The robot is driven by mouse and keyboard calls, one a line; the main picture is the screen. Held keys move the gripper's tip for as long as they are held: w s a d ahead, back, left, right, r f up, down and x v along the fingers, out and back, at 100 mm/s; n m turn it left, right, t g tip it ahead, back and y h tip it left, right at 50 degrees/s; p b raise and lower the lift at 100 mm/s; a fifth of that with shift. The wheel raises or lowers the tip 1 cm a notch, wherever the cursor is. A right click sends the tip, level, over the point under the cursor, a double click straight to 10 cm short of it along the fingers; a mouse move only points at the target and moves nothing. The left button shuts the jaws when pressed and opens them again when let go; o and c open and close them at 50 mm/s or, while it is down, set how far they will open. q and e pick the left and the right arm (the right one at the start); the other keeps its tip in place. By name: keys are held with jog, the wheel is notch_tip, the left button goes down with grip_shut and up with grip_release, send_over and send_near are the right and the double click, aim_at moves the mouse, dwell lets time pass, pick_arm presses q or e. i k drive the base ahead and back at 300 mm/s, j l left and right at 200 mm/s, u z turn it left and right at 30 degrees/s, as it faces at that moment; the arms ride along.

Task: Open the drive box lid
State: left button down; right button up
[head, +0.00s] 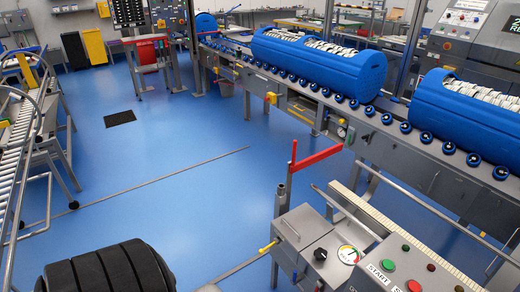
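A grey metal box (303,236) stands at the lower middle of the head view, with a black knob (320,255) and a round dial with a coloured scale (349,254) beside it. It may be the drive box, but no label shows to confirm this. Neither of my grippers is in view.
A red lever (318,157) on a post rises behind the grey box. A START panel (396,275) with buttons is at the lower right. Blue tubs (345,72) lie on a roller conveyor behind. A black ribbed shape (105,270) is at lower left. Blue floor (170,160) is mostly clear.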

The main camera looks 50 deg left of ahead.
aim_at(302, 226)
jog(key=u, duration=1.1)
